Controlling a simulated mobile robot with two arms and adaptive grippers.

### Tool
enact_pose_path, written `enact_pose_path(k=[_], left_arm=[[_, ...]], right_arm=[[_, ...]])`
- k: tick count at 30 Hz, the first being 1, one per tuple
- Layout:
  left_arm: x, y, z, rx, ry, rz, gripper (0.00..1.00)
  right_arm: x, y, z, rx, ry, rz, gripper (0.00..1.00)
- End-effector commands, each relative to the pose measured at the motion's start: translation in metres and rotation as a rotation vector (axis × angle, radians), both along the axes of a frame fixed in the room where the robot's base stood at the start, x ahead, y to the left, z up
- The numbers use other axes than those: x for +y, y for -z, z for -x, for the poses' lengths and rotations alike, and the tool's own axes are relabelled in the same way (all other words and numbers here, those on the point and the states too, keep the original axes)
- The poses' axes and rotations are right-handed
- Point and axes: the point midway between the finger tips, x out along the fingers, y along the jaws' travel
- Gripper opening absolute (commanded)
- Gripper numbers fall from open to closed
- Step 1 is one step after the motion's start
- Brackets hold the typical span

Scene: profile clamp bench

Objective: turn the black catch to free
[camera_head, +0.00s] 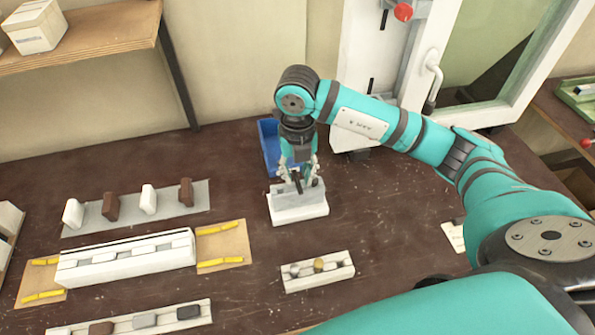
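A white block (299,212), like a small clamp fixture, stands on the dark bench in the middle of the head view. A small dark upright part (297,184), probably the black catch, shows at its top. My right gripper (299,180) points down right over this block, with its fingers at the dark part. The fingers hide much of the catch, and I cannot tell whether they touch it or grip it. Which way the catch is turned is also unclear. My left gripper is not in view.
A blue bin (268,150) stands just behind the block. A rail with small knobs (317,271) lies in front. A long white profile (125,258) and a grey strip (137,208) with several upright pieces are at the left. A white cabinet (372,60) rises behind. Bare bench lies right of the block.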

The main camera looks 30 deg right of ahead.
Motion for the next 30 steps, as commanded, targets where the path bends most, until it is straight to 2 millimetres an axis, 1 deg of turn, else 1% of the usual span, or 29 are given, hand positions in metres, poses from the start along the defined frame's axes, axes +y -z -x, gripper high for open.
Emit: enact_pose_path(k=[5,12,15,18,21,30], left_arm=[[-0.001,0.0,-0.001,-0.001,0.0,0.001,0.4],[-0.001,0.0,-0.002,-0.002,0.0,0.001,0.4],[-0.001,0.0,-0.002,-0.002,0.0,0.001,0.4],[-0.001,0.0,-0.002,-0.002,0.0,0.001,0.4],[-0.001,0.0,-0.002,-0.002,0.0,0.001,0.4],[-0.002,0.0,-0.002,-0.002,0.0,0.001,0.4]], right_arm=[[0.0,-0.03,-0.001,-0.007,-0.001,0.001,0.27],[0.0,-0.083,-0.002,-0.008,0.0,0.001,0.27],[-0.001,-0.099,-0.001,-0.008,0.001,0.002,0.27],[-0.001,-0.109,-0.001,-0.006,0.002,0.002,0.27],[-0.001,-0.114,-0.001,-0.003,0.001,0.001,0.27],[0.0,-0.116,0.0,-0.002,0.001,0.001,0.27]])
